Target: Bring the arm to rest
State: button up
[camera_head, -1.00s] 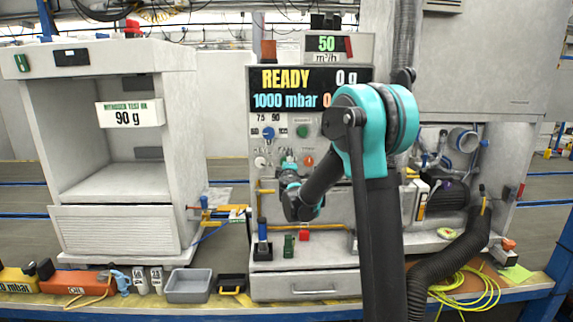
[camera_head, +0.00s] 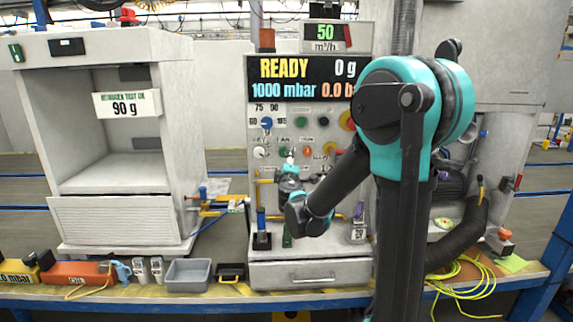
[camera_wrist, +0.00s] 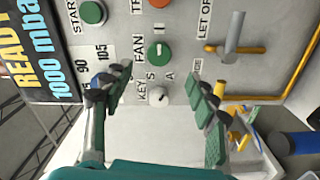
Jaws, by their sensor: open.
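My arm stands in front of the station, with its teal elbow bent high in the head view. My gripper (camera_head: 289,170) is small there, in front of the lower left of the control panel (camera_head: 330,120). In the wrist view my gripper (camera_wrist: 160,103) is open, its two dark green-padded fingers spread wide with nothing between them. The white key knob (camera_wrist: 157,96) shows beyond the gap between the fingers. I cannot tell the exact distance to the panel.
A white test cabinet (camera_head: 115,215) stands left. A grey tray (camera_head: 187,275) and small items line the front bench edge. A black hose (camera_head: 465,240) and yellow cable (camera_head: 465,290) lie right.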

jog(key=s+d+f+m+g+h, duration=0.35)
jog(key=s+d+f+m, duration=0.25)
jog(key=s+d, duration=0.3)
jog(key=s+d+f+m+g+h, duration=0.2)
jog(key=s+d+f+m+g, duration=0.35)
jog(key=s+d+f, duration=0.35)
jog(key=s+a+f+m+g+y, duration=0.2)
jog(key=s+f, duration=0.2)
jog(key=s, duration=0.5)
jog(key=s+a+f+m+g+y, duration=0.2)
jog(key=s+f, duration=0.3)
jog(key=s, duration=0.3)
jog(key=shift+s+f+g+y, duration=0.2)
jog(key=shift+s+g+y, duration=0.2)
jog(key=shift+y, duration=0.35)
